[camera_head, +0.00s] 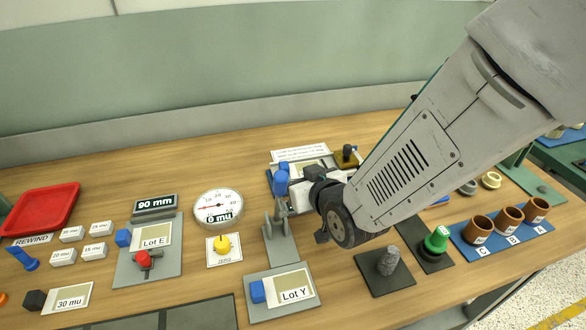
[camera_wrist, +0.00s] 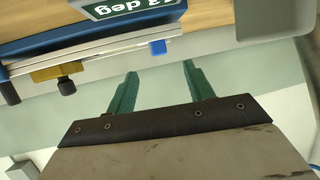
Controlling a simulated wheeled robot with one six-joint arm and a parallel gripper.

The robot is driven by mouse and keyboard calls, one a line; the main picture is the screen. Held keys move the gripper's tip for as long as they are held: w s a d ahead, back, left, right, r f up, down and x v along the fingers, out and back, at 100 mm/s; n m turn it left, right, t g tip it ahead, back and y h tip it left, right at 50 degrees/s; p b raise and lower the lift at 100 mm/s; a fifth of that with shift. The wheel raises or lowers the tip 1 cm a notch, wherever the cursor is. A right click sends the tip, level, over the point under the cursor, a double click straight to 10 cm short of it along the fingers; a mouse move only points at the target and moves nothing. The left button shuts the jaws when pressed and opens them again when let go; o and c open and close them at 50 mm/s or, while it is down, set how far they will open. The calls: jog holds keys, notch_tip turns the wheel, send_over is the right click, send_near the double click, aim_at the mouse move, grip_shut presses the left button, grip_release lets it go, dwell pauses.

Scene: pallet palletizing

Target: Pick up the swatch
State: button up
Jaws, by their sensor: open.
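No piece is labelled as the swatch. Two plates with beige-grey panels and blue cubes stand out: Lot E (camera_head: 156,234) at left and Lot Y (camera_head: 296,282) at front centre; I cannot tell which is or holds the swatch. My gripper shows in the wrist view (camera_wrist: 158,76), with two green fingers apart and nothing between them. In the head view my wrist hangs over the middle of the bench, behind the Lot Y plate, and hides the fingers. A blue-framed device (camera_wrist: 90,48) with a small blue tab (camera_wrist: 158,47) lies beyond the fingertips in the wrist view.
A round dial gauge (camera_head: 218,208), a grey lever stand (camera_head: 280,242) and a red tray (camera_head: 42,208) are on the wooden bench. Brown cups (camera_head: 478,229) stand on a blue mat at right. A dark-based green knob (camera_head: 437,240) is near them. Bare wood shows between the dial and the wall.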

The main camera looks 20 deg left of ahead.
aim_at(286, 166)
jog(key=shift+w+a+f, duration=0.1)
jog(key=shift+a+f, duration=0.1)
jog(key=shift+a, duration=0.2)
jog(key=x, duration=0.7)
jog(key=shift+w+d, duration=0.15)
jog(key=shift+w, duration=0.15)
grip_shut()
